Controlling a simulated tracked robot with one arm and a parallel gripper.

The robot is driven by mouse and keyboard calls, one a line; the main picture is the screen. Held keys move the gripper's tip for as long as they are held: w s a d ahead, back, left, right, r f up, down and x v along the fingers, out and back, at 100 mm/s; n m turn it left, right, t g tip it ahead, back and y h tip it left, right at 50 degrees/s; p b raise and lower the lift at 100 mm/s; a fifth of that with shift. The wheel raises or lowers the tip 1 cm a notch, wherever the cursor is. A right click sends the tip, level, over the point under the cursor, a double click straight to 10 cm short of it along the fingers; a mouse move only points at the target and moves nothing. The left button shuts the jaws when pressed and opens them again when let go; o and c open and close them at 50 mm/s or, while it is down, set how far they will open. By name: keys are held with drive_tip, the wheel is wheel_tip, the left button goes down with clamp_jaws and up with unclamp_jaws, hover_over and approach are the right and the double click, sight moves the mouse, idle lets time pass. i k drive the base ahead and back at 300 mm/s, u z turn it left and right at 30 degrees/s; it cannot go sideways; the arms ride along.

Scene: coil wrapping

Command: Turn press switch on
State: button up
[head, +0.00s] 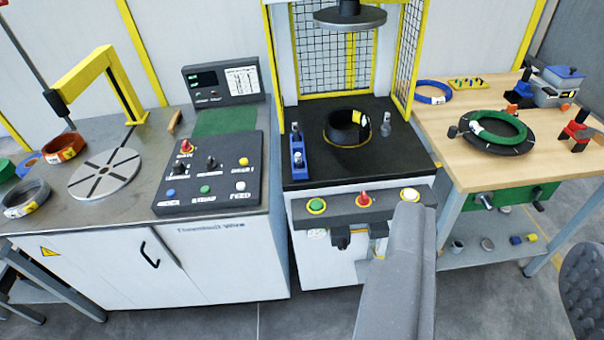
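The press (330,190) stands in the middle, with a white body and a black bed. My grey arm rises from the bottom and covers part of the panel's right end. A dark part just under the panel, left of my arm, looks like my gripper (343,238). Its fingers cannot be made out, and nothing is seen held. It sits below and left of the red switch.
A black coil (347,128) lies on the press bed under the raised round ram (350,16). A control desk (208,172) with buttons is on the left bench. The right wooden table (450,150) holds a green coil (497,127) and a blue coil (433,92).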

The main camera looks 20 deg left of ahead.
sight(364, 199)
drive_tip(key=u, duration=0.25)
drive_tip(key=i, duration=1.45)
drive_tip(key=z, duration=0.55)
